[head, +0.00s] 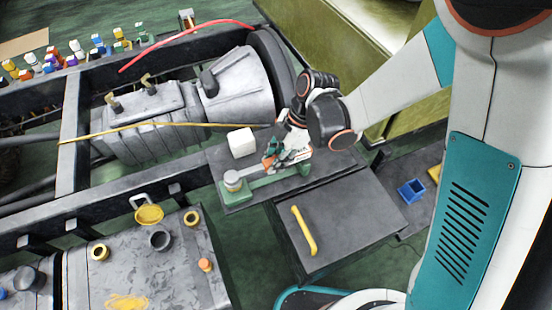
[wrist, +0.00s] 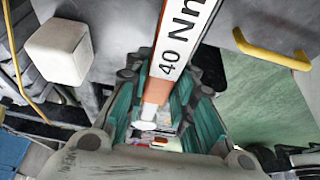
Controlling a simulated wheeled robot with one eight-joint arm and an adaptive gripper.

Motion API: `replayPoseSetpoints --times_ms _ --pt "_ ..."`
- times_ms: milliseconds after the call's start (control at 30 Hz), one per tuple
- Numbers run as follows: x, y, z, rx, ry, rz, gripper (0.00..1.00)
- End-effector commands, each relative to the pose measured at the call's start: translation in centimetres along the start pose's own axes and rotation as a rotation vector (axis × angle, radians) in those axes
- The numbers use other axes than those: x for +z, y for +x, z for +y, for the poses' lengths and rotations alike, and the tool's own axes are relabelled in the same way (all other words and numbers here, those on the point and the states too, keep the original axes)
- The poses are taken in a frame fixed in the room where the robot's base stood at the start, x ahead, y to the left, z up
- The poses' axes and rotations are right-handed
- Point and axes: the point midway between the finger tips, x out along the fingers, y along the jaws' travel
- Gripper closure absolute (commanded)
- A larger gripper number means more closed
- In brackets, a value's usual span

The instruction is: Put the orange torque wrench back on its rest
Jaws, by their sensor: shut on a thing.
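The torque wrench shows in the wrist view as a white bar with orange edges and "40 Nm" lettering (wrist: 188,40). It runs from the top edge down between the teal fingers of my gripper (wrist: 160,115), which is shut on it. In the head view my gripper (head: 272,154) is low over the green rest (head: 285,184) on a dark plate. A pale round piece (head: 232,180) is at the rest's left end. My fingers hide much of the wrench there, and I cannot tell whether it touches the rest.
A white block (head: 241,142) stands just behind the rest; it also shows in the wrist view (wrist: 59,51). A dark cabinet with a yellow handle (head: 304,230) is in front. The chassis rail and gearbox (head: 150,120) lie left. A blue bin (head: 411,191) is at right.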

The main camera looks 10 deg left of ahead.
Motion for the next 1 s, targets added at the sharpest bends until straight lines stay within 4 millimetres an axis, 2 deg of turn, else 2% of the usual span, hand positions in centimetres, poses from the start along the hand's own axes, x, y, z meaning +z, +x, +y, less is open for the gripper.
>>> replayPoseSetpoints --times_ms 567,1000 --pt "0.04 0.15 -0.01 0.0 0.0 0.001 1.0" --pt "0.4 1.01 -0.02 0.0 0.0 0.001 1.0"
